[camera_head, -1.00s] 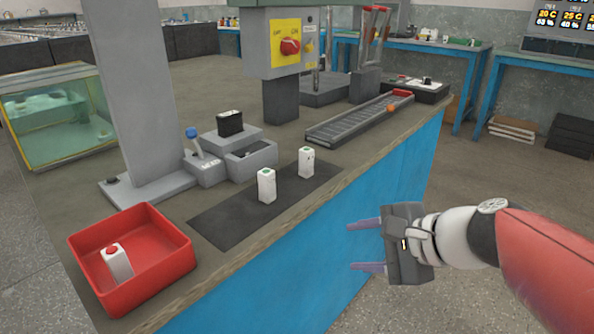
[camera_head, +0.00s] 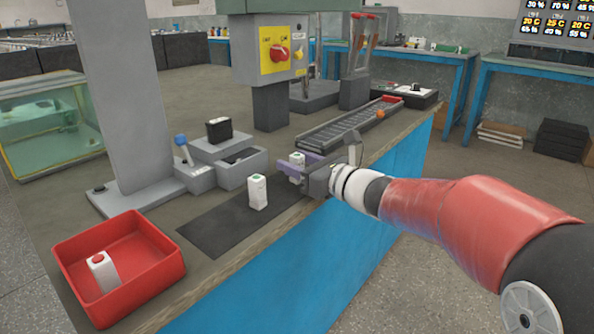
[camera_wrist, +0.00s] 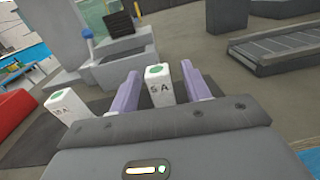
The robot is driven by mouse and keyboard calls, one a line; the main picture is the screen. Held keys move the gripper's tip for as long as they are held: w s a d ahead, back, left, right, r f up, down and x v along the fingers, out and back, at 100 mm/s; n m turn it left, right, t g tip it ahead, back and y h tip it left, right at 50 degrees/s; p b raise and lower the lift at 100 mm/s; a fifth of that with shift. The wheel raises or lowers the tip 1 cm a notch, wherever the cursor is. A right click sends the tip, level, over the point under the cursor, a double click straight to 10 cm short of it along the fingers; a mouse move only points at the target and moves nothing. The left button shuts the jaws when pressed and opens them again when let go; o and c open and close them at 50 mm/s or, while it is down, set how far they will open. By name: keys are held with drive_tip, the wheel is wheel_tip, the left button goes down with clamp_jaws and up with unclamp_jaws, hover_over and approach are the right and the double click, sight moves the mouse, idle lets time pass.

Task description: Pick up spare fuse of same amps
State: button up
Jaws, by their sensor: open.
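A white fuse with a green dot on top stands upright on the dark mat (camera_head: 215,222); in the wrist view this fuse (camera_wrist: 160,85) reads what looks like "5 A". My gripper (camera_head: 288,165) is open, its two lavender fingers (camera_wrist: 160,85) on either side of this fuse, with gaps showing. In the head view the fuse (camera_head: 297,158) is partly hidden by my gripper. Another white green-dotted fuse (camera_head: 257,192) stands to the left; its label is not clear in the wrist view (camera_wrist: 68,106). A red-topped white fuse (camera_head: 103,274) leans in the red bin (camera_head: 150,275); its rating is unreadable.
Behind the mat stand a grey fixture (camera_head: 243,168) with a black block and a blue-knobbed lever (camera_head: 182,147). A roller conveyor (camera_head: 345,128) lies behind my gripper. A switch box (camera_head: 275,50) rises at the back. The bench's front edge runs below my arm.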

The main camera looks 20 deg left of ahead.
drive_tip(key=shift+x, duration=1.1)
clamp_jaws()
drive_tip(key=shift+r, duration=0.15)
